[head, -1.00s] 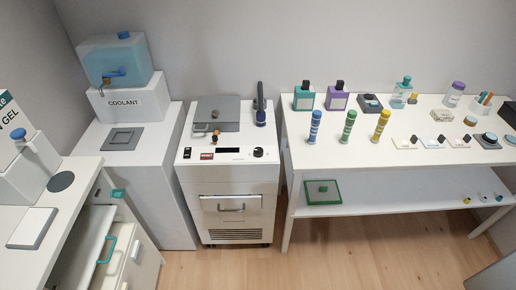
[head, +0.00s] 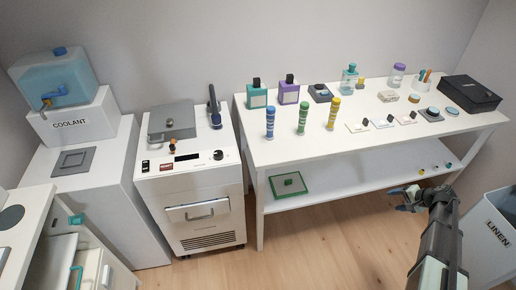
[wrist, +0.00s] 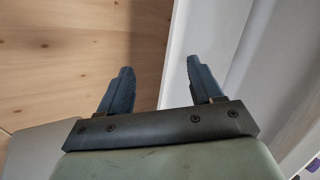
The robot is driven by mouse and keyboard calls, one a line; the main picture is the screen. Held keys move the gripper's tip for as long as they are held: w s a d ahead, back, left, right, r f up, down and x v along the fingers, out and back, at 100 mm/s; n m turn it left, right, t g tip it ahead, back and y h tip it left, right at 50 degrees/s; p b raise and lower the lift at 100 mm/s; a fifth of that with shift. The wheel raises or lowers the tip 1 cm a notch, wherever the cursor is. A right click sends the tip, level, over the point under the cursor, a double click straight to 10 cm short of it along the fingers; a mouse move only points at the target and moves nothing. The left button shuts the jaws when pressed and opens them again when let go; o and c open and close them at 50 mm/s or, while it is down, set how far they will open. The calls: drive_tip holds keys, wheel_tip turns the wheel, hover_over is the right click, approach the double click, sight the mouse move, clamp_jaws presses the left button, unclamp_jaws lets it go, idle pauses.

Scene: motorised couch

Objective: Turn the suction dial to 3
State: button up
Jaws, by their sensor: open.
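A white cabinet unit (head: 205,182) stands left of centre in the head view. A black round dial (head: 218,155) sits at the right of its top panel, next to a dark display (head: 187,157). The dial is too small to read its setting or any label, so I cannot tell that it is the suction dial. My gripper (head: 402,197) is at the lower right, in front of the table, far from the dial. In the wrist view my gripper (wrist: 160,85) is open and empty, with floor and a white surface beyond.
A white table (head: 240,130) with bottles, coloured tubes and small cards stands in the middle and right. A linen bin (head: 497,235) is at the right. A coolant tank (head: 55,78) stands at the left. The wooden floor (head: 300,245) in front is clear.

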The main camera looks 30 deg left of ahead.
drive_tip(key=w+r+t+y, duration=0.1)
drive_tip(key=w+r+t, duration=0.1)
drive_tip(key=w+r, duration=0.7)
drive_tip(key=w+r+t+y, duration=0.1)
drive_tip(key=w+r, duration=0.3)
drive_tip(key=r, duration=0.9)
drive_tip(key=w+r+t+y, duration=0.1)
drive_tip(key=w+r+t, duration=0.1)
drive_tip(key=w+r, duration=0.65)
drive_tip(key=a+r, duration=0.5)
drive_tip(key=r, duration=0.1)
drive_tip(key=s+a+n+g, duration=0.2)
drive_tip(key=s+a+n, duration=0.15)
drive_tip(key=a, duration=0.85)
drive_tip(key=s+a+n+g, duration=0.2)
drive_tip(key=s+a, duration=0.2)
drive_tip(key=a, duration=0.8)
drive_tip(key=s+a+n+g, duration=0.2)
drive_tip(key=s+a, duration=0.5)
drive_tip(key=a, duration=0.3)
drive_tip(key=s+a+n+g, duration=0.1)
drive_tip(key=s+a+n, duration=0.1)
drive_tip(key=s+a, duration=0.7)
drive_tip(key=n+h, duration=0.9)
drive_tip(key=n, duration=1.1)
hover_over(218, 153)
wheel_tip(218, 153, down, 5)
drive_tip(key=shift+g, duration=0.4)
wheel_tip(218, 153, down, 14)
